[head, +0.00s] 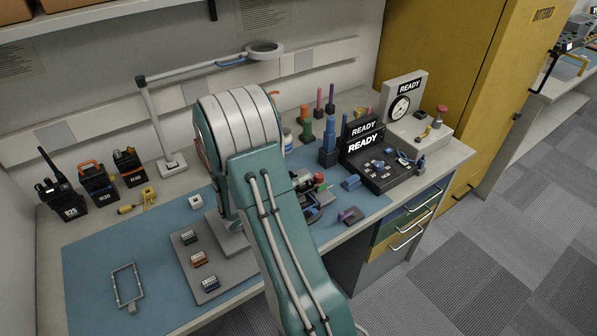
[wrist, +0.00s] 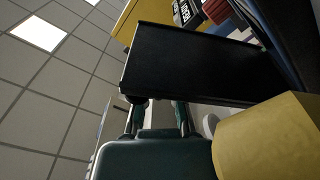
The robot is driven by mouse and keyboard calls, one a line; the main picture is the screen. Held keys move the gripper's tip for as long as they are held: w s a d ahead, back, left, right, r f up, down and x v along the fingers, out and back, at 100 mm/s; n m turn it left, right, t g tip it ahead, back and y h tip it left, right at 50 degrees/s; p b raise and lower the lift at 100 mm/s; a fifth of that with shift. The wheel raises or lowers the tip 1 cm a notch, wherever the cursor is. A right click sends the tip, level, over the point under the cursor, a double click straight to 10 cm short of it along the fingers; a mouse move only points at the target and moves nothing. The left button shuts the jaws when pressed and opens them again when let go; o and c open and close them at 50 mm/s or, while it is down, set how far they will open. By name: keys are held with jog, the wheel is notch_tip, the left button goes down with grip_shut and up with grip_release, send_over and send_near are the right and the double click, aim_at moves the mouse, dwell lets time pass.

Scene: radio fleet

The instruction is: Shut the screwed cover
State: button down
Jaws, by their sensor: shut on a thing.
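My gripper (head: 312,198) is partly hidden behind my teal arm in the head view, low over the middle of the bench. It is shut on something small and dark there. I cannot make out its outline. In the wrist view a dark flat panel (wrist: 190,62) fills the middle, just beyond two slim teal parts. It may be the cover, but I cannot tell. No screws can be made out on it. A yellow block-like surface (wrist: 272,140) stands close at the lower right of the wrist view.
Several radios (head: 98,184) stand at the left. A grey plate (head: 222,262) with small connectors and a wire frame (head: 128,287) lie on the blue mat (head: 95,255). A black READY unit (head: 383,172) and a dial unit (head: 405,100) stand right.

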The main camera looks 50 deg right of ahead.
jog(key=shift+s+a+f, duration=0.1)
jog(key=shift+s+f, duration=0.15)
jog(key=shift+f, duration=0.2)
dwell(0.3)
jog(key=c, duration=0.7)
grip_release()
jog(key=shift+c, duration=0.2)
jog(key=v, duration=1.2)
jog(key=shift+c, duration=0.3)
